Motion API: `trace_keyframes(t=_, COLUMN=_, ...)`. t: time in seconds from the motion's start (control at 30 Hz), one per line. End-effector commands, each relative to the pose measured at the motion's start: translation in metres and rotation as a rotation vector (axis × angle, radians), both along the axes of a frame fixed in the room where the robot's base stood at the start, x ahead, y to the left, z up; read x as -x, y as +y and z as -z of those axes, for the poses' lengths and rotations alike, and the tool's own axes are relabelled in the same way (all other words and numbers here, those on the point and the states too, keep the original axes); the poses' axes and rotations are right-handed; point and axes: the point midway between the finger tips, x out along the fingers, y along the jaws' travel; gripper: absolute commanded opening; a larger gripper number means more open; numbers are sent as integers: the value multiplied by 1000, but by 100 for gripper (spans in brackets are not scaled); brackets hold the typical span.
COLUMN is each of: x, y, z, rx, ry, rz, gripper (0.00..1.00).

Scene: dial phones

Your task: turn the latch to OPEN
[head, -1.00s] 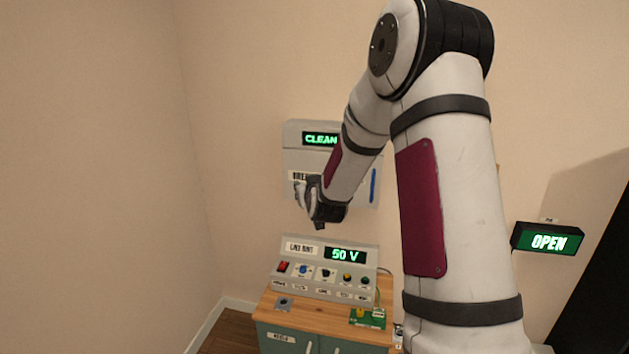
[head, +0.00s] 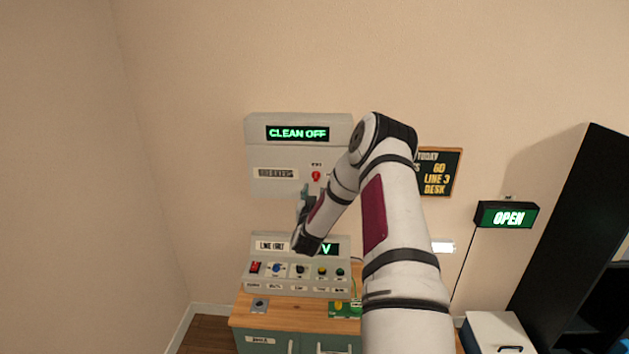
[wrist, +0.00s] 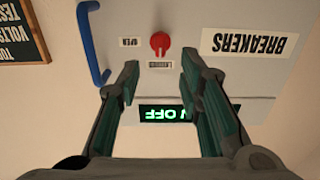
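The latch is a red knob (head: 316,176) on the front of the grey breaker box (head: 262,157) on the wall. In the wrist view, which is upside down, the red latch (wrist: 160,43) lies just beyond and between my fingertips, with a small OPEN label (wrist: 130,42) beside it and another small label (wrist: 160,64) by it that is hard to read. My gripper (wrist: 157,72) is open and empty, its two fingers apart and not touching the latch. In the head view my gripper (head: 304,192) is in front of the box's lower part, below and left of the latch.
The box carries a CLEAN OFF display (head: 297,133), a BREAKERS label (wrist: 250,44) and a blue handle (wrist: 91,42). Below stands a console (head: 262,285) with switches and knobs on a wooden-topped cabinet (head: 290,309). A lit OPEN sign (head: 508,217) hangs at right.

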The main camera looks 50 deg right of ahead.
Motion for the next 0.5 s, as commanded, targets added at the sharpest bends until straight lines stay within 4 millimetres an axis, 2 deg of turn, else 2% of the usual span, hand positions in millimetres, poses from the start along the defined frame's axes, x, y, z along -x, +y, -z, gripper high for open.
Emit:
trace_keyframes(t=0.2, x=-28, y=-34, z=1, rx=-1, ry=-2, rz=3, gripper=33)
trace_keyframes(t=0.5, x=-57, y=-66, z=1, rx=-2, ry=-1, rz=-1, gripper=33)
